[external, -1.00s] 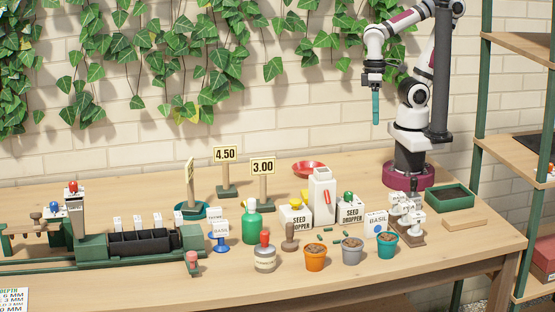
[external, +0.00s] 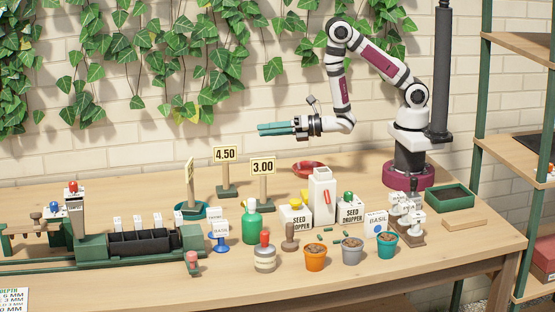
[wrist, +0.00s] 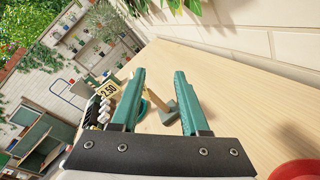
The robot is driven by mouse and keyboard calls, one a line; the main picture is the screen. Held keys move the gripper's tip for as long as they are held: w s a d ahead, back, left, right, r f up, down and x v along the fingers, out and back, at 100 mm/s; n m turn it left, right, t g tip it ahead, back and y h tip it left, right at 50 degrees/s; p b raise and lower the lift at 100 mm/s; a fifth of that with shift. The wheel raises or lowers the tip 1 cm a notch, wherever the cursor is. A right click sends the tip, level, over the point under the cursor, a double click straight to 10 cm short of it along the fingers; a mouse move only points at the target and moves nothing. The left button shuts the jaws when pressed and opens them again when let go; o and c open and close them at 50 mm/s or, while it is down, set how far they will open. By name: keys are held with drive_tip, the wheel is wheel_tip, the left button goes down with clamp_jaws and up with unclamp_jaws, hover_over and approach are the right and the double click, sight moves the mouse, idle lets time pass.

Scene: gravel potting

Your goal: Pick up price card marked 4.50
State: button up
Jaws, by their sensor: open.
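The price card marked 4.50 (external: 225,153) stands upright on a wooden post with a dark green base at the back of the table. My gripper (external: 260,129) is open and empty, level, pointing left. In the external view it is to the right of this card and higher in the picture. In the wrist view, my gripper (wrist: 158,72) frames a wooden post with a green base between its teal fingers, farther off; I cannot read a card on it. A card marked 3.00 (external: 263,166) stands in front and to the right of the 4.50 card.
A red dish (external: 309,168), white bottle (external: 322,197), seed dropper boxes and green bottle (external: 251,223) stand to the right and front. The wall is behind.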

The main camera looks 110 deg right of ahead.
sight(225, 148)
drive_tip(key=s+a+f+n+t+y, duration=0.1)
drive_tip(key=a+f+n+t+y, duration=0.25)
drive_tip(key=n, duration=0.75)
drive_tip(key=shift+g+y, duration=0.25)
drive_tip(key=shift+g, duration=0.5)
drive_tip(key=w, duration=1.5)
drive_tip(key=shift+a+r, duration=0.25)
drive_tip(key=shift+r, duration=0.1)
drive_tip(key=shift+s, duration=0.1)
clamp_jaws()
